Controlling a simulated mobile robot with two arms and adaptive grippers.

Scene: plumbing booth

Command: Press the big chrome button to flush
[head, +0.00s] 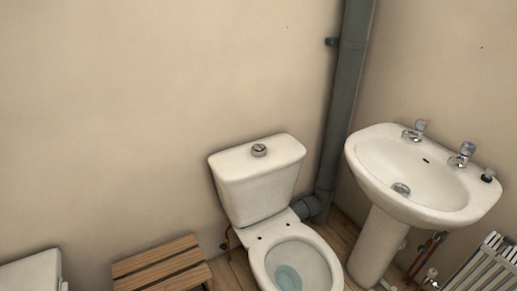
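The chrome button (259,150) sits on top of the lid of the white toilet cistern (256,180), in the middle of the head view. It looks round and stands a little proud of the lid. Nothing covers it. The toilet bowl (297,262) is below the cistern, open at the top, with bluish water showing inside. Neither of my grippers shows in the head view.
A grey waste pipe (343,100) runs up the corner, right of the cistern. A white pedestal basin (420,175) with two taps stands to the right. A wooden slatted stool (160,266) is at lower left. A radiator (487,265) is at lower right.

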